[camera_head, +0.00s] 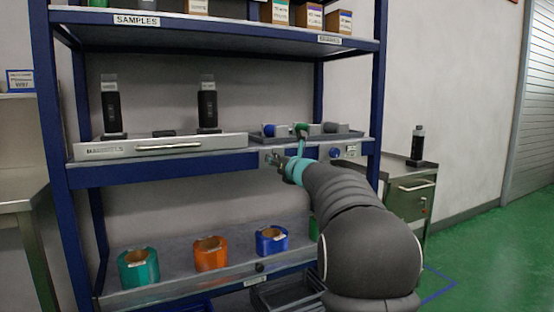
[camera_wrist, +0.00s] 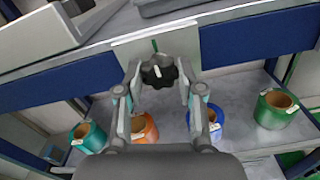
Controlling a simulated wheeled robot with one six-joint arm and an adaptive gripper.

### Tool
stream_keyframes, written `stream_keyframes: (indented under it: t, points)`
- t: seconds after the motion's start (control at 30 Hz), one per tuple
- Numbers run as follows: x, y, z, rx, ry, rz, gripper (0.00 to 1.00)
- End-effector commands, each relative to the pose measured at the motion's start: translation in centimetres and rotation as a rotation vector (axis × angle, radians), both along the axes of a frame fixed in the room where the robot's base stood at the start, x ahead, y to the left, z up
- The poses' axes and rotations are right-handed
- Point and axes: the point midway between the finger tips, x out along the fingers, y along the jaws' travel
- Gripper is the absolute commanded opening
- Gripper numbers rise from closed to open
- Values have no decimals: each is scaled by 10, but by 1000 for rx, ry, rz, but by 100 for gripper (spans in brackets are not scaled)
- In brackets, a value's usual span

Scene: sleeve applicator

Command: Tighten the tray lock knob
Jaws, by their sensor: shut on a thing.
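The black lobed knob (camera_wrist: 158,71) with a white pointer mark sits on the shelf's front beam, in the middle of the wrist view. My gripper (camera_wrist: 160,82) has one finger on each side of it and is shut on it. In the head view my gripper (camera_head: 281,163) reaches the beam just below the grey tray (camera_head: 262,138) and hides most of the knob. The pointer mark looks nearly upright, slightly tilted, in the wrist view. Whether the knob is tight cannot be told.
A wide metal drawer unit (camera_head: 160,147) with dark bottles stands left on the same shelf. Small controls (camera_head: 336,152) sit right of my gripper on the beam. Teal, orange and blue rolls (camera_head: 211,254) stand on the shelf below. A metal cabinet (camera_head: 410,190) stands right.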

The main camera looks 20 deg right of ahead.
Motion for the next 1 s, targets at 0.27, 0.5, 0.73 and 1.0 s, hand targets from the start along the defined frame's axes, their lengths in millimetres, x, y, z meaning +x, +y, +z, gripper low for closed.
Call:
stream_keyframes:
  t: [0.27, 0.5, 0.73, 1.0]
  points:
    - [0, 0, -1, 23, 2, 0, 3]
    - [0, 0, -1, 22, 2, 0, 3]
    - [0, 0, -1, 21, 1, 0, 63]
    - [-3, 0, 0, 20, 1, 0, 63]
